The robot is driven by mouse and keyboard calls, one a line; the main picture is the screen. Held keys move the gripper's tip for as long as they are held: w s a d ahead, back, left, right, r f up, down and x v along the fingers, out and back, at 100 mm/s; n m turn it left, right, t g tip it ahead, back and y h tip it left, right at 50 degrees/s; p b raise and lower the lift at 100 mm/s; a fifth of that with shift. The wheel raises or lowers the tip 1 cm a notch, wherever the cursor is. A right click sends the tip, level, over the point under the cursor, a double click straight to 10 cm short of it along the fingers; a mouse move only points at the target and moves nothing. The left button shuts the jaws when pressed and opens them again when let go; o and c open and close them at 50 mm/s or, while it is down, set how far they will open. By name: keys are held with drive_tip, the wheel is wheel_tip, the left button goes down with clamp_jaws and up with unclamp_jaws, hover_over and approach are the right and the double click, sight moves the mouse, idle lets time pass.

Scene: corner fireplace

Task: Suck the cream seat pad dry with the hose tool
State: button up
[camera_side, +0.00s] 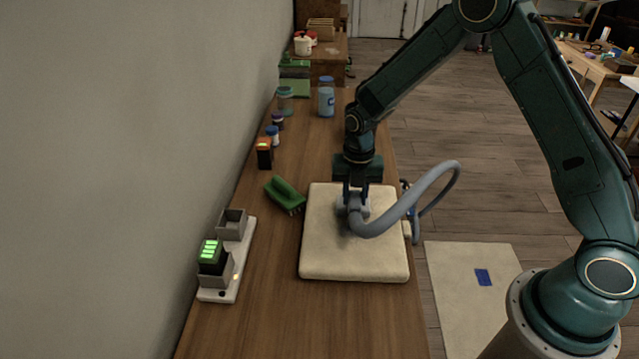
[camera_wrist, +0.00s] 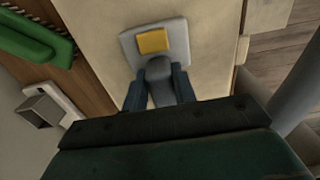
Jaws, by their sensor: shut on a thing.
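The cream seat pad (camera_side: 338,262) lies flat on the wooden bench, and it also fills the middle of the wrist view (camera_wrist: 215,60). My gripper (camera_side: 353,190) is over the pad's upper middle, shut on the grey hose tool (camera_side: 341,208). In the wrist view my gripper (camera_wrist: 160,90) has a dark finger on each side of the tool's grey neck. The tool's flat head (camera_wrist: 130,45) with a yellow patch is against or just above the pad; I cannot tell which. A grey hose (camera_side: 400,208) arches from the tool over the pad's right edge.
A green brush (camera_side: 285,194) lies left of the pad. A white charger (camera_side: 241,262) with a green-lit battery (camera_side: 210,252) stands at the wall side. Several jars, including a blue one (camera_side: 326,100), stand farther back. The bench front (camera_side: 290,325) is clear.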

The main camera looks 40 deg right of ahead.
drive_tip(key=shift+w+d, duration=0.4)
drive_tip(key=shift+d, duration=0.1)
drive_tip(key=shift+s+a, duration=3.95)
wheel_tip(320, 180, up, 8)
idle(1.7)
drive_tip(key=shift+w+r, duration=0.15)
idle(0.6)
